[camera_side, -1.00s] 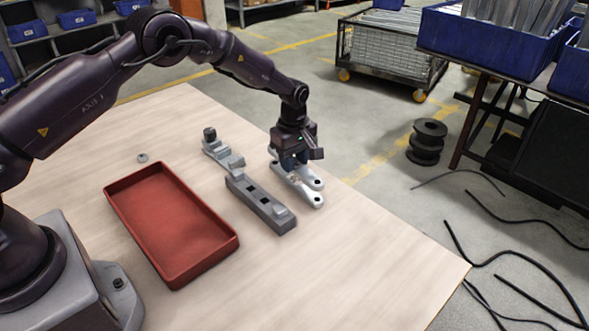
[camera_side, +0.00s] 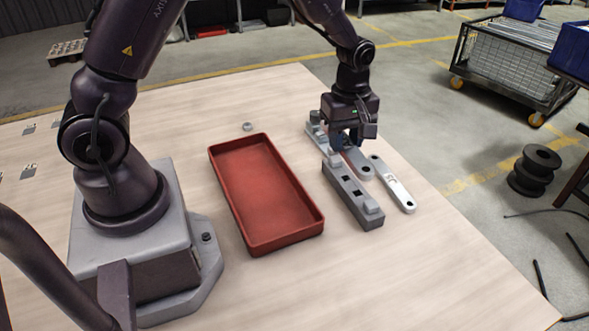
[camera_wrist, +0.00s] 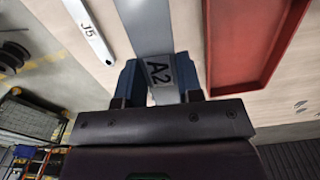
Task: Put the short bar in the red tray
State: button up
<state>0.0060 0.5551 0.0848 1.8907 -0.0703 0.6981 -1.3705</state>
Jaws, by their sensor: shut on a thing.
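My gripper (camera_side: 349,138) is shut on a grey bar (camera_side: 359,164) at the right of the table. In the wrist view the same bar (camera_wrist: 160,72) carries the label A2 and sits between the blue fingers (camera_wrist: 158,80). A paler bar (camera_side: 392,183) with a hole lies on the table to its right, labelled J5 in the wrist view (camera_wrist: 90,28). The held bar's far end is cut off there, so I cannot tell which bar is shorter. The red tray (camera_side: 314,217) lies empty, left of the gripper; its rim also shows in the wrist view (camera_wrist: 285,50).
A grey block fixture (camera_side: 352,196) stands between the tray and the bars, with a stepped grey piece (camera_side: 315,130) behind it. A small nut (camera_side: 247,126) lies behind the tray. The table's right edge is close beyond the pale bar. The front of the table is clear.

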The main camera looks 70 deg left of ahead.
jog(key=s+a+f+n, duration=0.2)
jog(key=s+a+f, duration=0.1)
jog(key=s+a, duration=0.35)
send_over(272, 186)
jog(key=shift+m, duration=0.3)
notch_tip(272, 186, down, 7)
jog(key=shift+r, duration=0.2)
jog(key=shift+f, duration=2.15)
jog(key=shift+f, duration=0.1)
jog(key=o, duration=1)
jog(key=shift+o, duration=0.2)
